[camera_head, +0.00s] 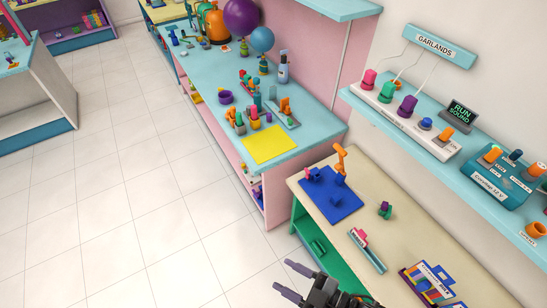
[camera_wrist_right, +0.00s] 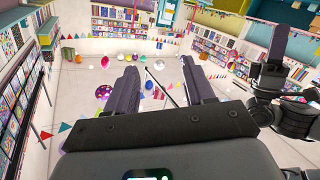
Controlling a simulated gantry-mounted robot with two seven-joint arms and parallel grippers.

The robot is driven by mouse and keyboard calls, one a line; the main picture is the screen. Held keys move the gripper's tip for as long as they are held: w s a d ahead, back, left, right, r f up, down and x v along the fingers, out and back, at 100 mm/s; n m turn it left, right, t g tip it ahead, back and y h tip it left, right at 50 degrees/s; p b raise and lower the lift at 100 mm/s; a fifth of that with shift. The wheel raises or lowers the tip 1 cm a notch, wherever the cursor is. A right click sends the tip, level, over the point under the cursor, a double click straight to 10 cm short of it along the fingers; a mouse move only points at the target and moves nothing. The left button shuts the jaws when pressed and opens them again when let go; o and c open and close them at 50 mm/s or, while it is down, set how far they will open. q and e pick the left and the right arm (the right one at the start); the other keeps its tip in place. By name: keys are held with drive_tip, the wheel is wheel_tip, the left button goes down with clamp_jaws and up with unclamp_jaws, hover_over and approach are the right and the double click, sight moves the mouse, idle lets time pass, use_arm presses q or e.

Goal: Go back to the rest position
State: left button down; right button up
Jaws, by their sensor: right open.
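My right gripper (camera_head: 292,281) enters at the bottom edge of the head view, over the white tiled floor and left of the low wooden-topped table. Its two dark fingers are apart with nothing between them; the right wrist view shows the same open gripper (camera_wrist_right: 162,84). Dark parts of mine (camera_wrist_right: 285,85) show at the right edge of the wrist view; they may belong to my left arm, but I cannot tell its jaw state. My left gripper does not show in the head view. A purple balloon (camera_head: 241,16) and a blue balloon (camera_head: 262,39) float above the turquoise counter.
The turquoise counter (camera_head: 212,75) carries an orange tank (camera_head: 215,27), a yellow sheet (camera_head: 269,145) and small items. The low table (camera_head: 385,222) holds a blue mat (camera_head: 333,199). A wall shelf with control boxes (camera_head: 405,119) is at right. The floor (camera_head: 135,190) at left is clear.

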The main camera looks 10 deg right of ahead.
drive_tip(key=w+d+f+m+g+h, duration=0.1)
drive_tip(key=w+d+f+m+h, duration=0.1)
drive_tip(key=d+m+h, duration=0.65)
drive_tip(key=s+d+f+m+g+h, duration=0.3)
drive_tip(key=s+d+f+g, duration=0.1)
drive_tip(key=s+g, duration=0.3)
drive_tip(key=shift+s+d+f, duration=0.4)
drive_tip(key=shift+s+d, duration=0.05)
drive_tip(key=shift+s, duration=0.4)
idle(1.5)
